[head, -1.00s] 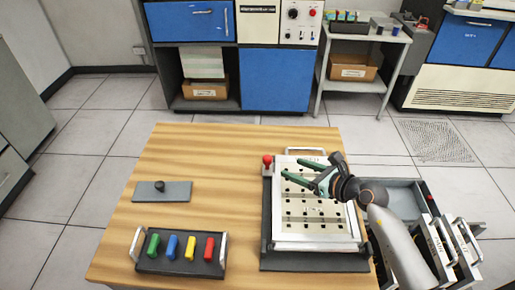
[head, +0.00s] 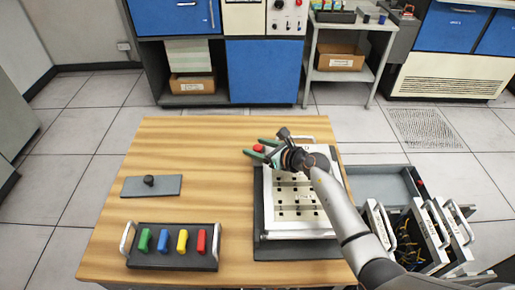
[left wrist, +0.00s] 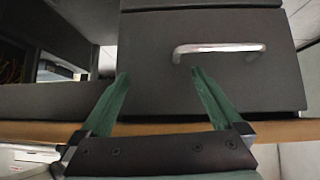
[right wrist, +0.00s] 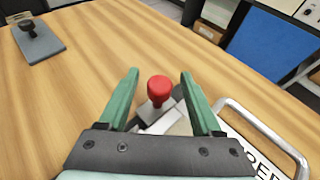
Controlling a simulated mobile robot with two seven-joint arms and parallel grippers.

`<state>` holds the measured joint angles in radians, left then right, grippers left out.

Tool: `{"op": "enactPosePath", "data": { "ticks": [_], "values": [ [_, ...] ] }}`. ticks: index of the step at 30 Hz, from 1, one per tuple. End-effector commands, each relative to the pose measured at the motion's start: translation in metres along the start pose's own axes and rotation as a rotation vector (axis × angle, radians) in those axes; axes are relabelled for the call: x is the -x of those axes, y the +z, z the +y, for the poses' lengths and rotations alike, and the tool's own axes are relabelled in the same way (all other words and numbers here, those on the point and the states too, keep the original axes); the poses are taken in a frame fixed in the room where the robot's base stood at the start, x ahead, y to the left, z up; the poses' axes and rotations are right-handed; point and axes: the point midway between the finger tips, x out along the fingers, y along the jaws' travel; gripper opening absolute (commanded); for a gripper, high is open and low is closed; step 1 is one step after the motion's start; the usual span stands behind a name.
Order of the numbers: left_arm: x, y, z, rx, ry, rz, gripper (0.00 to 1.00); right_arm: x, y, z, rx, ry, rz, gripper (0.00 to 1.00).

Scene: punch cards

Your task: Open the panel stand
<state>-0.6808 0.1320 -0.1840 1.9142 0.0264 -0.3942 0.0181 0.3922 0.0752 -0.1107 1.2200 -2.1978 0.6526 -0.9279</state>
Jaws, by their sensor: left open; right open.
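The panel stand (head: 266,249) lies on the right half of the wooden table, with a white perforated panel (head: 294,221) flat on it. A red knob (head: 258,148) stands at its far left corner. In the right wrist view the knob (right wrist: 159,89) sits between the open fingers of my right gripper (right wrist: 158,85), with gaps on both sides. In the head view my right gripper (head: 263,151) is at the knob, and its arm covers part of the panel. My left gripper (left wrist: 158,85) shows only in its wrist view, open and empty before a dark drawer front with a metal handle.
A tray with coloured handles (head: 172,261) stands at the table's front left. A grey plate with a black knob (head: 152,186) lies behind it. An open drawer unit (head: 376,183) stands right of the table. The table's far left is clear.

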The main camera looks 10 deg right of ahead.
Motion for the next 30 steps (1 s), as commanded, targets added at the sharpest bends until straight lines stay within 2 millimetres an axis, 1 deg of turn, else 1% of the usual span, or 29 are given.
{"op": "enactPosePath", "data": {
  "ticks": [9,10,27,30],
  "values": [
    [-0.0005,0.0,0.0,0.0,0.0,0.001,1.0,-0.0024,0.0001,-0.0001,-0.001,0.0,0.0,0.66],
    [-0.0005,0.0,0.0,0.0,0.0,0.001,1.0,-0.0024,0.0001,-0.0001,-0.001,0.0,0.0,0.65],
    [-0.0008,-0.0008,0.0,0.0,0.0,0.002,1.0,-0.0021,-0.0002,-0.0001,-0.001,0.0,0.0,0.01],
    [-0.0008,-0.0008,0.0,0.0,0.0,0.002,1.0,-0.0021,-0.0002,-0.0001,-0.001,0.0,0.001,0.0]
  ]
}}
